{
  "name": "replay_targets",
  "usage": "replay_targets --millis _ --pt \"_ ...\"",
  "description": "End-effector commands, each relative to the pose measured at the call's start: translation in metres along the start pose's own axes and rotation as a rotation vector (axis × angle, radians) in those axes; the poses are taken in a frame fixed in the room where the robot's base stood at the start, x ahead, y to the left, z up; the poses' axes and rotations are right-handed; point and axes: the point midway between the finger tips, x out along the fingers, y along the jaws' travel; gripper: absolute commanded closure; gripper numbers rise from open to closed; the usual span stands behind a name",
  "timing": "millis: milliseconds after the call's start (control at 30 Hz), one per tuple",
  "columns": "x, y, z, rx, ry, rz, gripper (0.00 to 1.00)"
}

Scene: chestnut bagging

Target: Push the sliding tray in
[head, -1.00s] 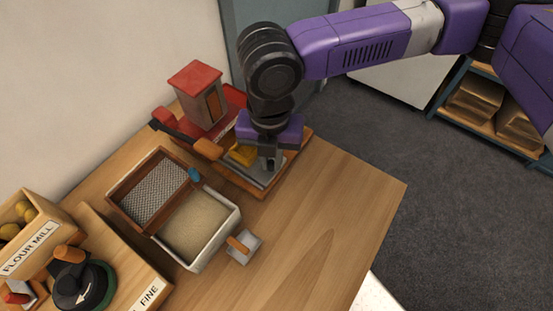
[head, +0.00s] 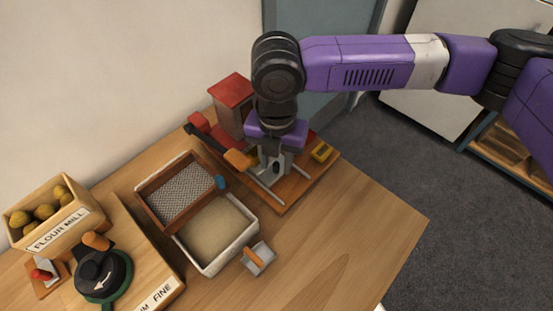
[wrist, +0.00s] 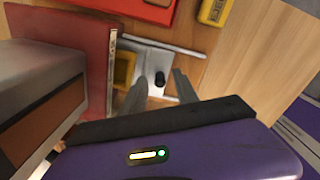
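The sliding tray (wrist: 151,60) is a pale grey plate with an upright black knob (wrist: 160,79), lying between two metal rails on a wooden board. A yellow square frame (wrist: 123,70) sits beside it, partly covered by the red machine body (wrist: 75,60). My gripper (wrist: 158,85) points down over the tray, fingers apart, with the knob showing between the fingertips. Contact with the knob cannot be told. In the head view, my gripper (head: 273,165) hides most of the tray at the red machine (head: 232,100).
A black lever with an orange handle (head: 238,159) is close to my gripper's left. A sieve box (head: 175,190), sand tray (head: 250,225), scoop (head: 259,258) and flour mill (head: 100,270) stand left and in front. The table's right side is clear.

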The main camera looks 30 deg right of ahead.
Motion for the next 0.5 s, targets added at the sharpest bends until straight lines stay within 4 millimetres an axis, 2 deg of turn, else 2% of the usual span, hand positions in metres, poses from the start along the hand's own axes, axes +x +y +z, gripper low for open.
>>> replay_targets --millis 133,233,500 --pt "-0.002 0.0 0.0 0.0 0.0 0.0 0.64" --pt "-0.011 0.0 0.0 0.0 -0.001 0.001 0.64" --pt "-0.055 0.0 0.0 0.0 -0.002 0.001 0.64"
